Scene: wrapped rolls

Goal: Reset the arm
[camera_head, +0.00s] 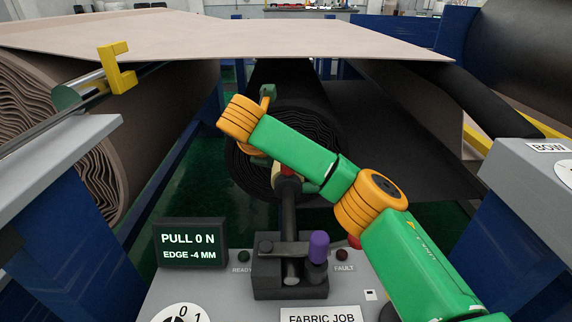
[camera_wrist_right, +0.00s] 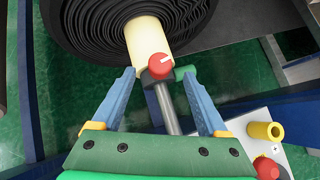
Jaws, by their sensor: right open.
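My right arm (camera_head: 300,158), green with orange joints, comes in from the lower right in the head view and reaches over the end of a black wrapped roll (camera_head: 318,120). Its gripper is largely hidden there by the arm. In the right wrist view my right gripper (camera_wrist_right: 159,73) is open, with blue fingers apart on either side of a grey shaft (camera_wrist_right: 164,105). The shaft has a red knob (camera_wrist_right: 160,65) and meets the pale core (camera_wrist_right: 147,38) of the black roll. I cannot tell whether a finger touches it. My left gripper is not in view.
A grey console (camera_head: 215,290) in front carries a display (camera_head: 190,245) reading PULL 0 N, EDGE -4 MM, and a purple-topped lever (camera_head: 318,247). A beige roll (camera_head: 45,125) stands left, beside a yellow bracket (camera_head: 118,68). Beige sheet (camera_head: 230,38) spans above.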

